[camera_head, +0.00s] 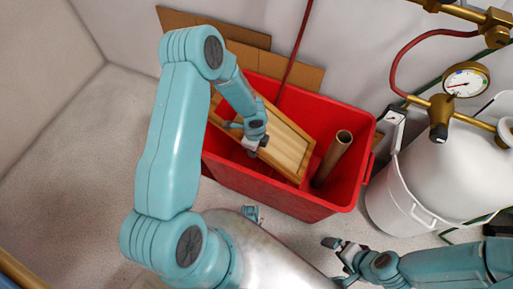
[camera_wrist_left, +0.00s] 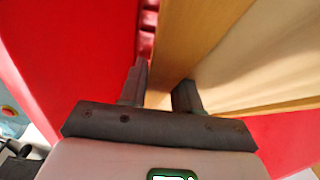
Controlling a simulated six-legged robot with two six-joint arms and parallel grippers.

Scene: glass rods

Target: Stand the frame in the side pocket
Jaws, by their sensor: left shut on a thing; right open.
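The wooden frame (camera_head: 287,150) leans at a slant inside the red bin (camera_head: 265,190), its light panel facing up. My left gripper (camera_head: 250,146) reaches down into the bin and is shut on one edge of the frame. In the left wrist view the frame's wooden edge (camera_wrist_left: 192,45) runs between the two dark fingers (camera_wrist_left: 160,90). Red bin wall (camera_wrist_left: 65,50) shows on the left there, with a narrow ribbed red strip beside the frame. I cannot make out clearly which part is the side pocket. My right gripper (camera_head: 338,260) is open and empty, outside the bin near its front.
A brown cardboard tube (camera_head: 333,158) stands tilted in the bin, right of the frame. A white tank (camera_head: 450,165) in a white tub with a gauge (camera_head: 466,80) and brass fittings stands to the right. Cardboard (camera_head: 215,30) leans on the wall behind. The floor at left is clear.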

